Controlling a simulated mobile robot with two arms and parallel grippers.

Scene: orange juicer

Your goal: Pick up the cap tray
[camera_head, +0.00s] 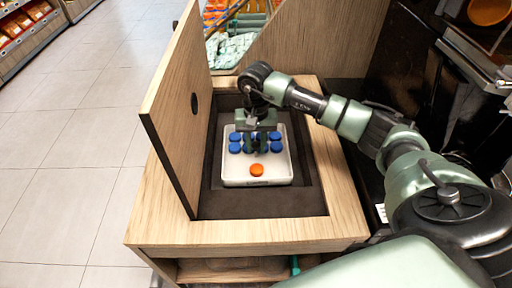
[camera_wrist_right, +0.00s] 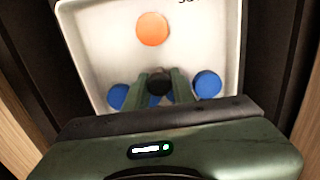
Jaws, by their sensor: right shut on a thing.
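The white cap tray (camera_head: 230,178) sits in a dark recess of a wooden cabinet in the head view. It holds several blue caps (camera_head: 235,148) at its far part and one orange cap (camera_head: 257,170) near its front edge. My right gripper (camera_head: 257,148) reaches down over the middle of the tray among the blue caps. In the right wrist view, its two fingers (camera_wrist_right: 160,80) are closed on a dark round knob (camera_wrist_right: 159,86) standing in the tray (camera_wrist_right: 105,45). The knob's base is hidden. My left gripper is not in view.
An open wooden lid (camera_head: 178,105) stands upright at the recess's left side. A wooden panel and a glass-fronted bin (camera_head: 232,40) are behind. Open tiled floor (camera_head: 75,150) lies at the left.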

